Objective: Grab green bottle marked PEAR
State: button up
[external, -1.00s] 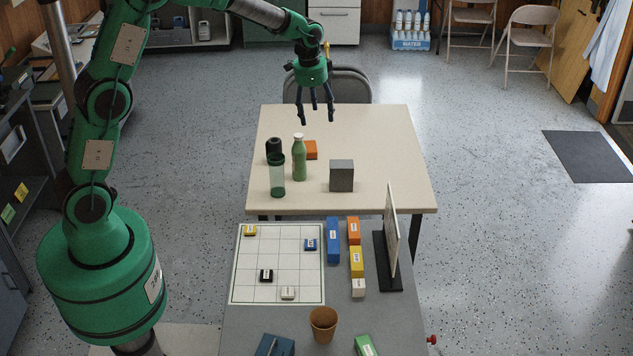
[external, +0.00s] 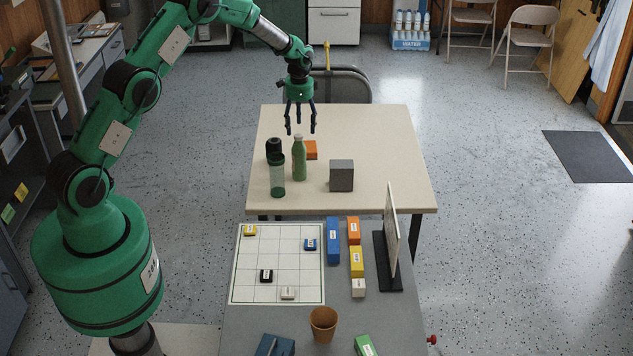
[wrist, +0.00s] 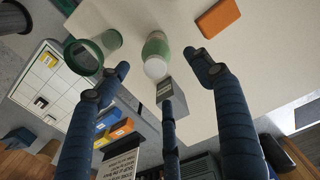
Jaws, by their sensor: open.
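A green bottle (external: 299,160) with a pale cap stands upright on the beige table. No lettering on it can be read. In the wrist view the bottle (wrist: 156,50) is seen from above, near the top middle, ahead of the spread fingers. My gripper (external: 300,130) is open and empty, above the table and just over and behind the bottle cap, apart from it as far as I can tell. Its three dark fingers (wrist: 165,85) frame the lower part of the wrist view. A clear green-topped tumbler (external: 277,177) stands left of the bottle, closer to the camera.
A black container (external: 274,148) stands left of the bottle, and an orange block (external: 310,149) lies behind it. A grey cube (external: 341,176) sits to the right. The table's right side (external: 395,150) is clear. The nearer grey table holds a grid board (external: 280,250) and blocks.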

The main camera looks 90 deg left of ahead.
aim_at(300, 144)
jog(key=shift+f, duration=0.15)
notch_tip(300, 144, down, 8)
jog(key=shift+f, duration=0.15)
dwell(0.7)
jog(key=shift+s+d+f, duration=0.1)
jog(key=shift+d+f, duration=0.05)
jog(key=shift+f, duration=1.15)
jog(key=shift+d+f, duration=0.1)
jog(key=shift+f, duration=1.2)
jog(key=shift+c, duration=0.5)
jog(key=c, duration=1)
